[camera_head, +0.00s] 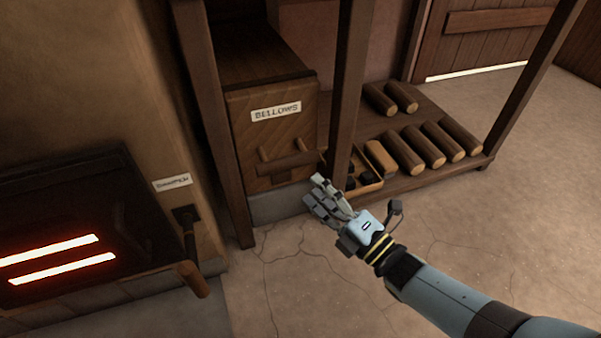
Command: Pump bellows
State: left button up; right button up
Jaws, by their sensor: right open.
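The bellows (240,128) is a wooden box with a white label reading "BELLOWS", standing between dark wooden posts. A horizontal wooden handle (285,166) sticks out from its front on two short arms. My right gripper (318,192) comes in from the lower right, its fingers pointing up and left. It is open with nothing seen in it. Its fingertips appear just below and right of the handle's right end, near a wooden post; I cannot tell if they touch anything. My left gripper is not in view.
A stove (70,225) with two glowing slots stands at left, with a labelled lever (194,278) jutting out. A post (348,95) rises beside my right fingers. Several logs (423,146) lie on a low shelf, by a small box (366,186). The floor at right is clear.

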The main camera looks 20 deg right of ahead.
jog(key=shift+v, duration=1.5)
